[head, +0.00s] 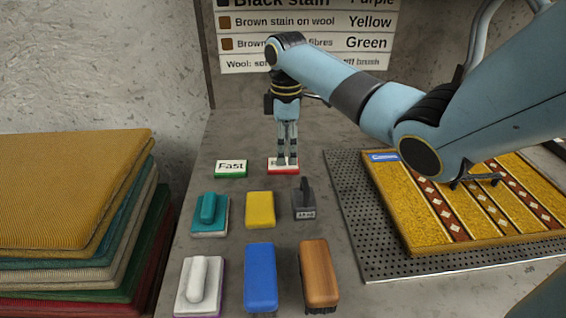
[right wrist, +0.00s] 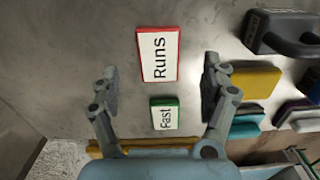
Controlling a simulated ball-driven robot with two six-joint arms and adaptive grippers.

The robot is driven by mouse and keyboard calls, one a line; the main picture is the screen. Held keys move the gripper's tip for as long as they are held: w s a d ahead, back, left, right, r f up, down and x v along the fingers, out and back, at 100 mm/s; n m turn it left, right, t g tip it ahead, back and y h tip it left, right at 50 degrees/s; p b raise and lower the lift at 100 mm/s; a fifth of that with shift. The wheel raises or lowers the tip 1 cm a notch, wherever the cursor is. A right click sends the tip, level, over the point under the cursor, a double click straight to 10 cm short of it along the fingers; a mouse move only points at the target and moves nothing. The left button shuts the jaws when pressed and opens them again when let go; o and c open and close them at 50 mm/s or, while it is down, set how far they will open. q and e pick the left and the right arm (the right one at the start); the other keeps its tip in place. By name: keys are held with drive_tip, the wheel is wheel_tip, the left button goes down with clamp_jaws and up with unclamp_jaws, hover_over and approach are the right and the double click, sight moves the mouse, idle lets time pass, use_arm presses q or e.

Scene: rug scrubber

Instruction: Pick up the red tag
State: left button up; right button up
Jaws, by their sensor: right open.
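The red tag (head: 283,171) is a small white-faced block with red edges, lying flat on the grey table. In the right wrist view the red tag (right wrist: 158,55) reads "Runs". My right gripper (head: 287,159) points down over it in the head view and hides part of its face. In the right wrist view the right gripper (right wrist: 160,84) is open and empty, with a finger out to each side; the tag lies between and a little beyond them. I cannot tell the height gap.
The green "Fast" tag (head: 231,168) lies just left of the red tag. In front sit a teal brush (head: 210,214), yellow sponge (head: 260,209), dark block (head: 305,201) and other brushes. A patterned rug (head: 430,215) lies on a perforated mat (head: 356,231) at right.

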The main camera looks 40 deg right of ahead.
sight(272, 169)
drive_tip(key=f, duration=0.4)
drive_tip(key=shift+w+a+f, duration=0.2)
drive_tip(key=shift+w+f, duration=0.1)
drive_tip(key=shift+f, duration=0.05)
drive_tip(key=c, duration=1.1)
drive_tip(key=shift+o, duration=0.2)
drive_tip(key=shift+r, duration=0.15)
